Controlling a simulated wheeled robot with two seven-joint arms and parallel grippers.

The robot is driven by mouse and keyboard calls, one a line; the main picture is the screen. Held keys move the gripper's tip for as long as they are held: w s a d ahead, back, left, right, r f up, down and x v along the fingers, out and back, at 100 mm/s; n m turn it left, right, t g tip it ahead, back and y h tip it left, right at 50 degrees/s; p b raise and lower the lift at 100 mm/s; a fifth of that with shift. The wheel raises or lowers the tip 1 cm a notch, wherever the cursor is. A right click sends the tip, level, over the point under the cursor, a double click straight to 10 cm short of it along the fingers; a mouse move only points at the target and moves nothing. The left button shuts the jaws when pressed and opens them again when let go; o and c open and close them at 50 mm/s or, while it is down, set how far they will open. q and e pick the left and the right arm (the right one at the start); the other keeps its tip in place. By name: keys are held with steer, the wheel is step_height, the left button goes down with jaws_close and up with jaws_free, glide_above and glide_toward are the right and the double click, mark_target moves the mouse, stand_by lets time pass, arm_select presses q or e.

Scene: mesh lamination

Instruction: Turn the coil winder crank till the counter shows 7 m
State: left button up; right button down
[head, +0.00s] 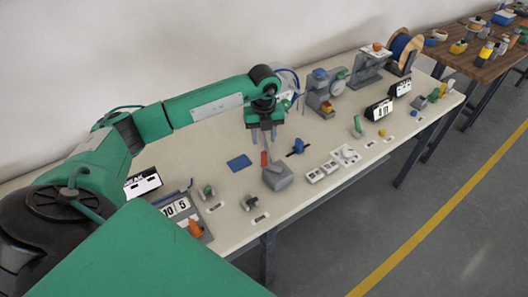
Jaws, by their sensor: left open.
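My left gripper (264,142) hangs fingers-down above the bench, open, with nothing seen between its fingers. Just beyond it stands a round, pale ring-like thing with blue on it (290,78), partly hidden by my wrist; it may be the coil winder, but I cannot make out a crank. A large reel of blue cable (402,50) with wooden flanges stands at the far end. A black-framed counter sign (379,110) stands at the bench's right part; its reading is too small to be sure of. My right gripper is not in view.
A grey box (278,178) with a red lever (264,159) stands just in front of my left gripper. A blue pad (239,162) lies to its left. A grey machine with a yellow part (326,92) stands to the right. Several small fixtures line the front edge.

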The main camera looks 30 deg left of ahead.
mark_target(264, 151)
arm_select(q)
step_height(264, 151, down, 9)
steer(key=shift+r+p, duration=0.15)
steer(key=shift+p, duration=1.05)
jaws_close()
